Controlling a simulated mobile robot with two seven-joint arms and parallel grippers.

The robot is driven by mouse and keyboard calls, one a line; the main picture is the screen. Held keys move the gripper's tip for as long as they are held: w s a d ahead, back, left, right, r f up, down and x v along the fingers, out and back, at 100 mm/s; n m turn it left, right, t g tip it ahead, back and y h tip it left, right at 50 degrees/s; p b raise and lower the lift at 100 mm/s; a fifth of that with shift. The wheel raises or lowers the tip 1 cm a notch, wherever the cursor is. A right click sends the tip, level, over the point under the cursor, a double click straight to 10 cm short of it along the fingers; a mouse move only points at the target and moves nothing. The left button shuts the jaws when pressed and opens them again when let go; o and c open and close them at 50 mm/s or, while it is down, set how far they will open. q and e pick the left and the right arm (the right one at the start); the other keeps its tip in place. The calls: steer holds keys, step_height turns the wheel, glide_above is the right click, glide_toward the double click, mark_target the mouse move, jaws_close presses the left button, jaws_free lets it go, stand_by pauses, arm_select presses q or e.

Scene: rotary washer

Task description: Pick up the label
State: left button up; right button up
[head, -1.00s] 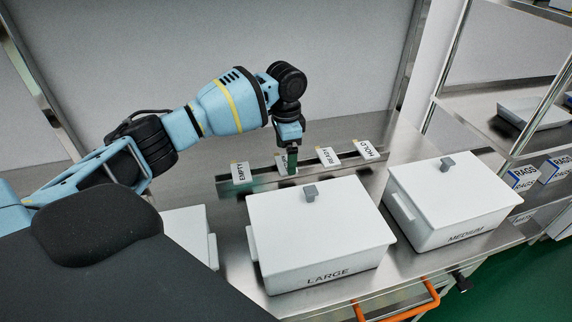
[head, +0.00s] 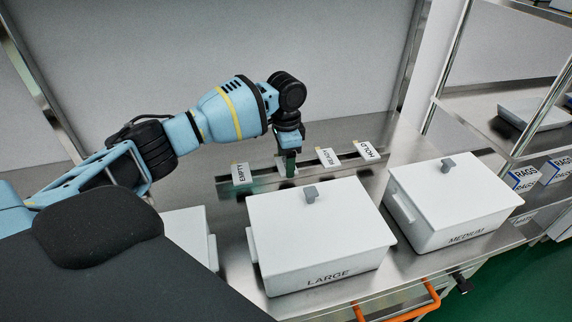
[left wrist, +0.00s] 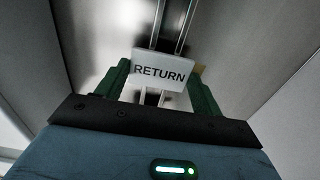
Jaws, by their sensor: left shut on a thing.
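My left gripper (head: 290,167) is at the metal label rail on the bench, behind the large box. In the left wrist view its green fingers (left wrist: 160,82) are on either side of a white label reading RETURN (left wrist: 162,70), and they are shut on it. In the head view this label (head: 281,166) is mostly hidden behind the fingers. I cannot tell whether it is clear of the rail. My right gripper is not in view.
The rail (head: 224,186) also holds labels EMPTY (head: 241,173), READY (head: 328,157) and HOLD (head: 369,150). Lidded white boxes LARGE (head: 315,235) and MEDIUM (head: 450,200) stand close in front. A wall is behind; a shelf rack (head: 490,100) stands at right.

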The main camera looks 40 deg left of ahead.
arm_select(q)
step_height(320, 180, up, 10)
stand_by(0.6)
